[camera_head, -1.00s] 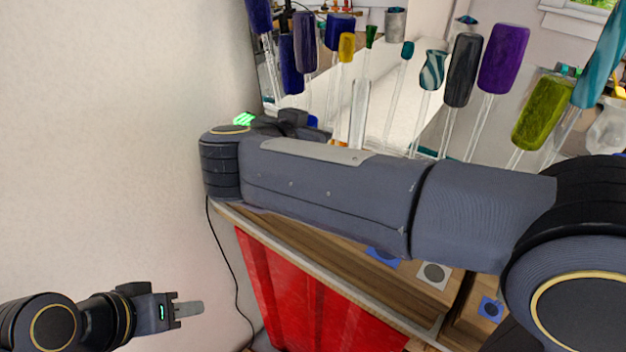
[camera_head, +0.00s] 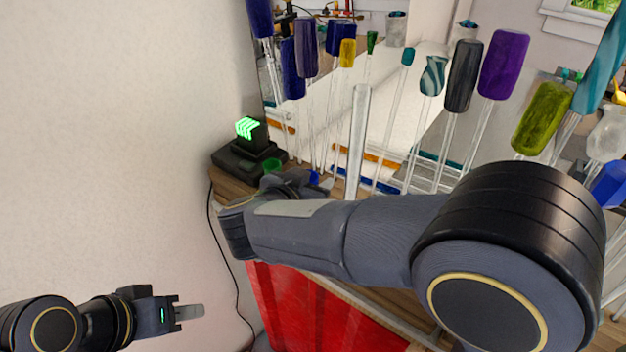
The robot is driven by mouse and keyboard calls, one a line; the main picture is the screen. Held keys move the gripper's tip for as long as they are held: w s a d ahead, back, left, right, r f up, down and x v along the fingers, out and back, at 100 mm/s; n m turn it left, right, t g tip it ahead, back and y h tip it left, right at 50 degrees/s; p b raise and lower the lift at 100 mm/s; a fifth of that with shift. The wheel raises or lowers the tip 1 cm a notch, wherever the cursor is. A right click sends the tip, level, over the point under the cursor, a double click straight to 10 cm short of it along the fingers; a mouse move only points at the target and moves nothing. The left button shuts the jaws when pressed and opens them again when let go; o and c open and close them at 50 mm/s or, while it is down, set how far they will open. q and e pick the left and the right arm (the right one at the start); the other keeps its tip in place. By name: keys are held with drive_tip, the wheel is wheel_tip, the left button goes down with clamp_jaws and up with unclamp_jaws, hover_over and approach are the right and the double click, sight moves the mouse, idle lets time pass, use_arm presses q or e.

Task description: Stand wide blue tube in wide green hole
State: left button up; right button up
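My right gripper (camera_head: 318,186) is low at the counter's left part, partly hidden by its own wrist. A small dark blue piece (camera_head: 313,178) shows right at its fingers; it may be part of the wide blue tube, but its shape is hidden. I cannot tell whether the fingers are closed on it. A small green patch (camera_head: 271,165) shows just left of this gripper, and I cannot tell whether it is the green hole. My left gripper (camera_head: 188,312) is at the lower left, in front of the wall, away from everything; its finger gap cannot be made out.
A black device with a green display (camera_head: 248,128) stands on the counter's left end. A clear glass tube (camera_head: 358,140) stands upright behind my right arm. Several rods with coloured tops, such as a purple one (camera_head: 503,64), stand behind. A red panel (camera_head: 290,310) is below the counter.

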drive_tip(key=shift+o, duration=1.4)
drive_tip(key=b+v, duration=0.2)
drive_tip(key=v, duration=1)
drive_tip(key=shift+a+f, duration=0.1)
drive_tip(key=shift+a, duration=0.05)
